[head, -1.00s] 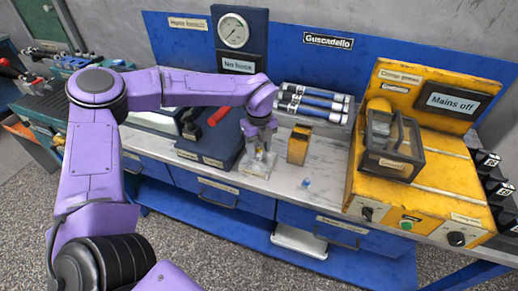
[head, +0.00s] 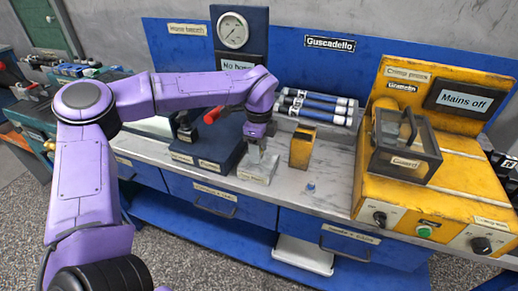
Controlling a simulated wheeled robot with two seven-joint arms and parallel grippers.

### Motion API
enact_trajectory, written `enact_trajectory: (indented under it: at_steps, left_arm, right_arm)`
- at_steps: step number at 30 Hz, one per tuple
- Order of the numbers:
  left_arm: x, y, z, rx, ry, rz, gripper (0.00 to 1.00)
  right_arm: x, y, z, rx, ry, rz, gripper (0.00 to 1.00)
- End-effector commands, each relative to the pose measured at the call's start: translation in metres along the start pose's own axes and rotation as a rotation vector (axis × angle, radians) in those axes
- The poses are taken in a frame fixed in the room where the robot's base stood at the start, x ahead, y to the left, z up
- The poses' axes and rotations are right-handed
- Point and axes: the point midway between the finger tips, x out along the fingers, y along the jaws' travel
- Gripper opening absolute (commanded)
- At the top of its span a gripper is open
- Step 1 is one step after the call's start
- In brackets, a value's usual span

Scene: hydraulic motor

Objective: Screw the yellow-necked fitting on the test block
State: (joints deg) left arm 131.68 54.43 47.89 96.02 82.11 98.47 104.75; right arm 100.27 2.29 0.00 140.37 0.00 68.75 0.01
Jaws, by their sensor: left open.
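The test block (head: 257,171) is a pale grey block with a label on its front. It stands on the grey bench top at the middle of the head view. My left gripper (head: 259,151) points down right over the block, its fingers open. The fingers hide most of the block's top. I cannot make out the yellow-necked fitting there; it is hidden or too small to tell. A small blue-topped part (head: 310,187) lies or stands on the bench to the right. My right gripper is not in view.
A yellow-and-dark box (head: 302,148) stands just right of the block. The yellow crimp press (head: 440,190) with its guard fills the right. A dark blue stand with a red handle (head: 212,115) is on the left. Blue-and-silver cylinders (head: 315,106) lie behind. The front bench strip is clear.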

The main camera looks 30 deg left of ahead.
Motion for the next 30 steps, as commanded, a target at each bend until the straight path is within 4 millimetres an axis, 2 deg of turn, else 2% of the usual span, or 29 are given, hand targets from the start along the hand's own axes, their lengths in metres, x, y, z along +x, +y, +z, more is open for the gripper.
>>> enact_trajectory:
  at_steps: [2, 6, 11, 24, 30]
  left_arm:
    - [0.0, 0.0, 0.0, 0.0, 0.0, 0.0, 0.45]
    - [0.0, 0.0, 0.0, 0.001, 0.0, 0.0, 0.0]
    - [-0.001, 0.0, 0.0, 0.021, 0.0, 0.001, 0.0]
    - [-0.002, 0.0, 0.0, 0.434, 0.0, 0.002, 0.0]
    - [0.001, 0.0, 0.0, 0.505, 0.0, 0.001, 0.0]
  right_arm:
    - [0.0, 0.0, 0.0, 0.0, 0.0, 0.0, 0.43]
    - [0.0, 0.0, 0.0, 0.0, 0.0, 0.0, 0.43]
    - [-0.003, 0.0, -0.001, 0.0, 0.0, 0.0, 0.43]
    - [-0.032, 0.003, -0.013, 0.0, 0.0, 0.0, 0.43]
    - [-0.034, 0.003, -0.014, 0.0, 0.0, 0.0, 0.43]
